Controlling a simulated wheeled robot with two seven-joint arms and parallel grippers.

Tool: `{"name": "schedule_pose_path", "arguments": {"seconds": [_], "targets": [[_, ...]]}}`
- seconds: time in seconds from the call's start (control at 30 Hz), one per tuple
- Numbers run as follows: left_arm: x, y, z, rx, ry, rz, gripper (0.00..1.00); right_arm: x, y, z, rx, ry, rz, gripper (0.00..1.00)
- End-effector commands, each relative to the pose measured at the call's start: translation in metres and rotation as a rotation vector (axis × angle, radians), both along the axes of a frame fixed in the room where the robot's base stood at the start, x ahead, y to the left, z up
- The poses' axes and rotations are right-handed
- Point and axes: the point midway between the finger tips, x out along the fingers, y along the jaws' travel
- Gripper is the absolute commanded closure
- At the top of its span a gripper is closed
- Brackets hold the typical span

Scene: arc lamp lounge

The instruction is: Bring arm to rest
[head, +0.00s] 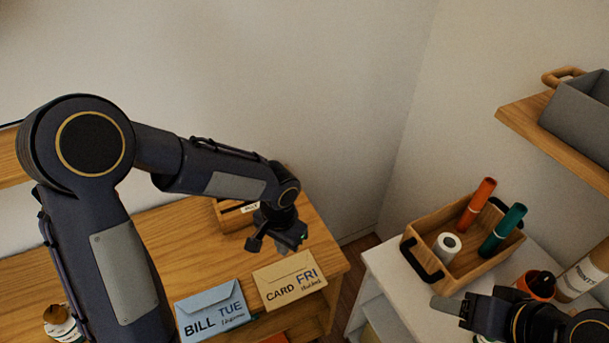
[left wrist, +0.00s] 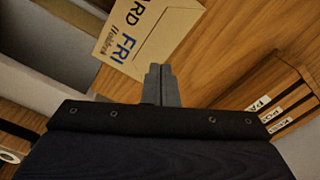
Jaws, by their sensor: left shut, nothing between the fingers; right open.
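My left arm reaches in from the left over the wooden desk (head: 170,240). My left gripper (head: 278,243) is above the desk, just behind a tan envelope marked CARD FRI (head: 289,280). In the left wrist view its fingers (left wrist: 160,86) are together with nothing between them, and the tan envelope (left wrist: 150,32) lies beyond the fingertips. My right gripper (head: 452,305) is low at the right, by the white cabinet, partly cut off by the frame. It is open, and I see nothing in it.
A blue envelope marked BILL TUE (head: 214,309) lies left of the tan one. A labelled wooden sorter (head: 232,214) stands behind my left gripper; it also shows in the left wrist view (left wrist: 270,92). A wooden caddy (head: 420,249) with tubes stands on the white cabinet (head: 385,268).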

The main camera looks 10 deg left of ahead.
Motion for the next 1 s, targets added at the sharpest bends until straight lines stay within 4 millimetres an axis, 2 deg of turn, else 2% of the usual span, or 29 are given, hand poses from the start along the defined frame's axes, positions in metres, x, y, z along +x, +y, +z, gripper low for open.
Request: {"name": "schedule_pose_path", "arguments": {"seconds": [0.17, 0.27, 0.33, 0.5, 0.63, 0.8, 1.0], "targets": [[-0.001, 0.003, 0.004, -0.004, -0.005, 0.009, 1.0, 0.0, 0.0, 0.0, 0.0, 0.0, 0.0, 0.43], [-0.005, 0.015, 0.02, -0.02, -0.025, 0.05, 1.0, 0.0, 0.0, 0.0, 0.0, 0.0, 0.0, 0.43], [-0.013, 0.03, 0.04, -0.044, -0.049, 0.101, 1.0, 0.0, 0.0, 0.0, 0.0, 0.0, 0.0, 0.43], [-0.052, 0.069, 0.089, -0.138, -0.125, 0.263, 1.0, 0.0, 0.0, 0.0, 0.0, 0.0, 0.0, 0.43], [-0.088, 0.087, 0.116, -0.228, -0.194, 0.379, 1.0, 0.0, 0.0, 0.0, 0.0, 0.0, 0.0, 0.43], [-0.131, 0.096, 0.136, -0.353, -0.289, 0.502, 1.0, 0.0, 0.0, 0.0, 0.0, 0.0, 0.0, 0.43], [-0.158, 0.093, 0.144, -0.449, -0.365, 0.571, 1.0, 0.0, 0.0, 0.0, 0.0, 0.0, 0.0, 0.43]]}}
